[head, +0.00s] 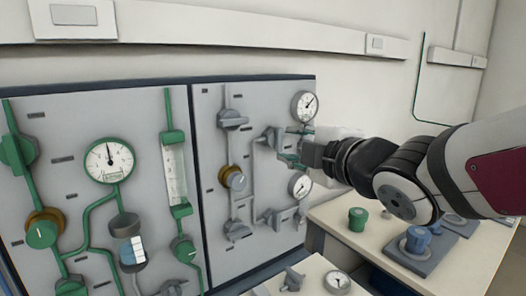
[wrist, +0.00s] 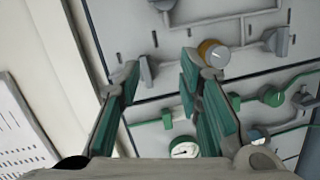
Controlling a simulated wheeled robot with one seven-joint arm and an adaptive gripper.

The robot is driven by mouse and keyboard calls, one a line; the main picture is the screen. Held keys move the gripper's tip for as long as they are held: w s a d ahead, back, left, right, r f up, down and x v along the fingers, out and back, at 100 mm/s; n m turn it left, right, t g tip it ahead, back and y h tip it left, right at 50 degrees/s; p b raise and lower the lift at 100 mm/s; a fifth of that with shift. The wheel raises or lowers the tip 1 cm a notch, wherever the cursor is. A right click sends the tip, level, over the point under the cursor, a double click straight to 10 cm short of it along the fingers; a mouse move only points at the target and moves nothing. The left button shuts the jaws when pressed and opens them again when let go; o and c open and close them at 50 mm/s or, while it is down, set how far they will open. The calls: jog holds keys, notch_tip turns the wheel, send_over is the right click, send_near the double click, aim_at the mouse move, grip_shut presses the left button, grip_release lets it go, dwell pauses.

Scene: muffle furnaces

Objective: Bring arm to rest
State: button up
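My gripper (head: 283,150) is in front of the right-hand grey panel (head: 215,150) in the head view, with my arm reaching in from the right. In the wrist view my gripper (wrist: 161,68) is open, its two green-padded fingers apart and nothing held between them. A grey valve handle (wrist: 147,70) shows just beyond the left fingertip; I cannot tell whether it touches. A brass-coloured knob (wrist: 213,53) lies past the right fingertip. In the head view, parts of the panel's right side are hidden behind my gripper.
Pressure gauges (head: 304,106), grey valves (head: 232,119) and green piping (head: 88,226) stand out from the panels. Below right, a pale table (head: 342,240) holds a green knob (head: 358,219) and a blue valve (head: 418,239). The wall above the panels is mostly bare, with a trunking rail.

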jog(key=s+d+f+m+g+h+p, duration=0.2)
jog(key=s+d+f+m+g+h, duration=0.3)
jog(key=s+d+m, duration=0.55)
jog(key=s+d+f+m+g, duration=0.1)
jog(key=s+f+m+g, duration=0.2)
jog(key=s+m, duration=0.2)
jog(key=s+d+f+m+g+h+p, duration=0.1)
jog(key=s+m, duration=0.4)
jog(key=s, duration=0.6)
notch_tip(320, 180, down, 2)
jog(key=shift+s+d+f+g+h, duration=0.15)
jog(key=shift+d+g+h, duration=0.2)
jog(key=shift+g, duration=0.55)
